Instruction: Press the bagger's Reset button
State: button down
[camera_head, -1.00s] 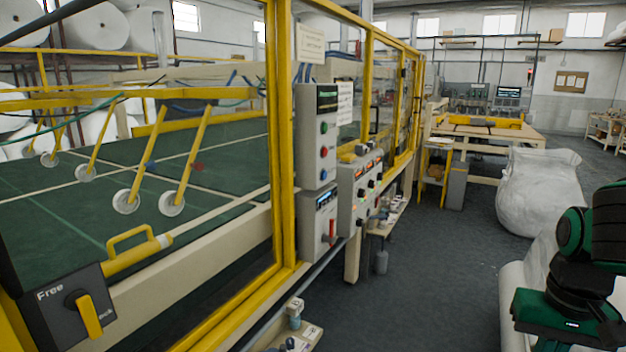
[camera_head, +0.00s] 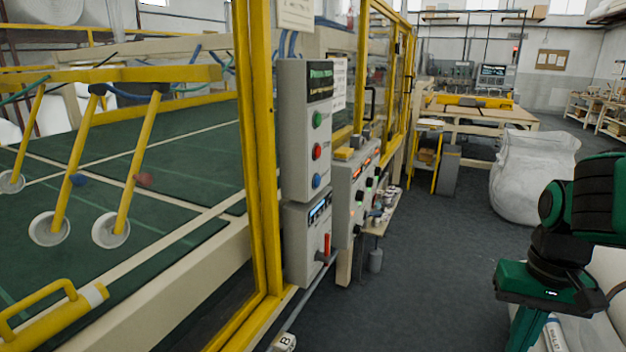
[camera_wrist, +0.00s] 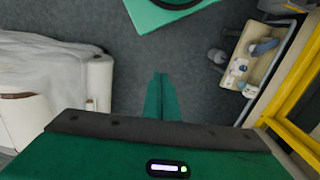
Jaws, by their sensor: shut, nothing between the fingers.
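A grey control box (camera_head: 306,130) hangs on the yellow frame in the head view. It has a small lit screen on top and a green button (camera_head: 318,118), a red button (camera_head: 317,151) and a blue button (camera_head: 316,181) below. Their labels are too small to read, so I cannot tell which is Reset or whether this box is the bagger's. A lower box (camera_head: 308,240) has a small screen and a red handle. My gripper (camera_wrist: 160,78) shows in the wrist view, its green fingers together and empty, above the dark floor. It is far from any button.
A wider panel (camera_head: 343,203) with several knobs sits just beyond the boxes. A narrow shelf (camera_head: 384,217) with small items stands past it. A white sack (camera_head: 532,180) stands on the right. The grey floor (camera_head: 425,270) between is clear. A white roll (camera_wrist: 100,80) lies left in the wrist view.

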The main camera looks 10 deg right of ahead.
aim_at(317, 182)
jog(key=shift+w+d, duration=0.1)
jog(key=shift+w, duration=0.1)
jog(key=w+a+r+n+t, duration=0.15)
jog(key=w+n+t, duration=0.6)
jog(key=w, duration=1.65)
jog(key=w+a+r+n+t+y, duration=0.1)
jog(key=w+a+r+n+t, duration=0.1)
jog(key=w, duration=0.5)
jog(key=w+a+r+n+t, duration=0.2)
jog(key=w+a, duration=0.3)
jog(key=w, duration=0.1)
jog(key=w+a+r+n+t+y, duration=0.1)
jog(key=w+a+r+n+t, duration=0.1)
jog(key=w, duration=0.5)
jog(key=shift+w+a+r+t+y, duration=0.3)
jog(key=shift+a+r+t, duration=0.3)
jog(key=shift+a, duration=0.65)
jog(key=shift+a+n, duration=0.1)
jog(key=shift+n, duration=0.15)
jog(key=w+a, duration=0.5)
jog(key=a, duration=0.1)
jog(key=shift+a, duration=0.4)
